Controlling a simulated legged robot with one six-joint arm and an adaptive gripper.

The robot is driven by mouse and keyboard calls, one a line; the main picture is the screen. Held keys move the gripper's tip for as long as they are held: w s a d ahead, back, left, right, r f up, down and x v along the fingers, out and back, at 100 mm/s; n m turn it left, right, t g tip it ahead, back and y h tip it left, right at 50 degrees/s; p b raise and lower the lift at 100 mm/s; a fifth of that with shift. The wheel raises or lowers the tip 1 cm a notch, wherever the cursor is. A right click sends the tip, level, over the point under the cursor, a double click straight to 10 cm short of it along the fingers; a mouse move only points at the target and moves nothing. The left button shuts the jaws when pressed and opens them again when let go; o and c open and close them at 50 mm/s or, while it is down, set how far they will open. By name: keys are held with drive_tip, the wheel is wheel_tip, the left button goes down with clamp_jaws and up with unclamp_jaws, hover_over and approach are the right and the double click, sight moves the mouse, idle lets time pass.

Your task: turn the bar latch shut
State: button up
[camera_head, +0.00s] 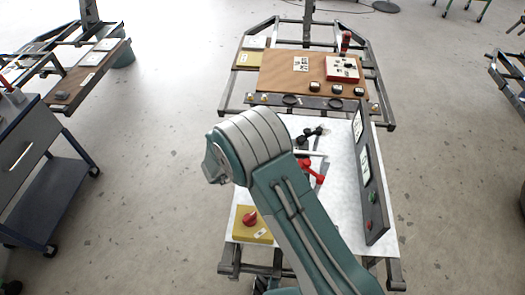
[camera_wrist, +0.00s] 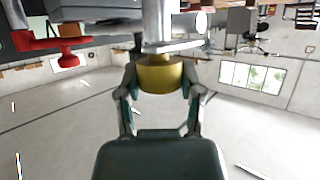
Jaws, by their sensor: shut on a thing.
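In the wrist view my gripper (camera_wrist: 160,92) has its two fingers on either side of a round brass-yellow knob (camera_wrist: 160,76) and is shut on it. The knob sits against a grey metal bar or shaft (camera_wrist: 160,46), which looks like part of the bar latch. I cannot tell from this view how far the latch is turned. In the head view my arm covers the gripper and the knob.
In the head view red handles (camera_head: 313,171) and a black fitting (camera_head: 310,134) stand on the white bench top (camera_head: 340,205). A dark upright panel (camera_head: 371,180) lines its right side. A yellow box (camera_head: 252,226) with a red knob sits front left. A red knob (camera_wrist: 68,58) shows left in the wrist view.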

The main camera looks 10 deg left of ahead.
drive_tip(key=shift+a+m+g+h, duration=0.1)
drive_tip(key=shift+m+g+h, duration=0.3)
drive_tip(key=shift+m+h, duration=0.1)
drive_tip(key=shift+w, duration=0.1)
drive_tip(key=o, duration=1.2)
drive_tip(key=shift+a, duration=0.1)
drive_tip(key=shift+c, duration=0.2)
drive_tip(key=v, duration=1.2)
drive_tip(key=shift+f, duration=0.1)
